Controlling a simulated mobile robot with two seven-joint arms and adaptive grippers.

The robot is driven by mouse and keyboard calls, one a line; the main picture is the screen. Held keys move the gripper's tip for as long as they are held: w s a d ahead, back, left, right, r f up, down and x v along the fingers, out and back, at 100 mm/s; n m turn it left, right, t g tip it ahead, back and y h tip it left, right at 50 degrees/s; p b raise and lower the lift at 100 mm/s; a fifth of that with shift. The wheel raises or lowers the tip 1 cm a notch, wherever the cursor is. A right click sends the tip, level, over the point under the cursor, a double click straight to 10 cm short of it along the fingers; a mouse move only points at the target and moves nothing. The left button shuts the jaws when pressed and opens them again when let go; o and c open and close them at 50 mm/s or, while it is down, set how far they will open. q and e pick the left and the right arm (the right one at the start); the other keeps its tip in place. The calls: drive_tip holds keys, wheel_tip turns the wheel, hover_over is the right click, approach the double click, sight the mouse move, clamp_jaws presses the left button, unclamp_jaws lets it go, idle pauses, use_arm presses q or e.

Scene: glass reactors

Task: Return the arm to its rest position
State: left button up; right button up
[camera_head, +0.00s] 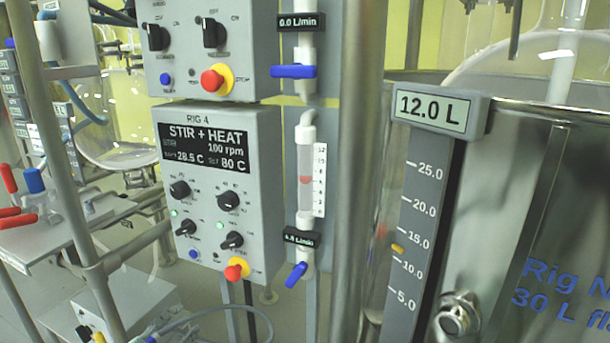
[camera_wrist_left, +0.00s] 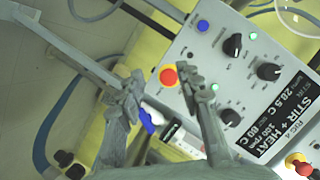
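My left gripper (camera_wrist_left: 160,84) shows in the left wrist view with its two grey fingers spread apart and nothing held between them. The STIR + HEAT control box (camera_wrist_left: 232,75) is in front of it, turned in that view, with a red button on a yellow collar (camera_wrist_left: 168,76) seen between the fingertips. A blue lever (camera_wrist_left: 151,116) shows between the fingers lower down. I cannot make out either gripper in the head view. The same control box (camera_head: 221,150) stands at its centre left, reading 100 rpm, 28.5 C and 80 C.
A flow tube (camera_head: 305,170) with a slanted blue lever (camera_head: 297,273) stands right of the box. A metal post (camera_head: 355,170) and a steel vessel (camera_head: 545,210) with a 12.0 L display (camera_head: 436,108) fill the right. Frame posts (camera_head: 105,290) and hoses crowd the left.

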use_arm(q)
drive_tip(key=s+f+n+g+y, duration=0.3)
drive_tip(key=s+f+n+g, duration=0.6)
drive_tip(key=s+f, duration=1.3)
drive_tip(key=shift+a+f+g, duration=0.4)
drive_tip(key=shift+f+g, duration=0.2)
drive_tip(key=shift+g, duration=0.5)
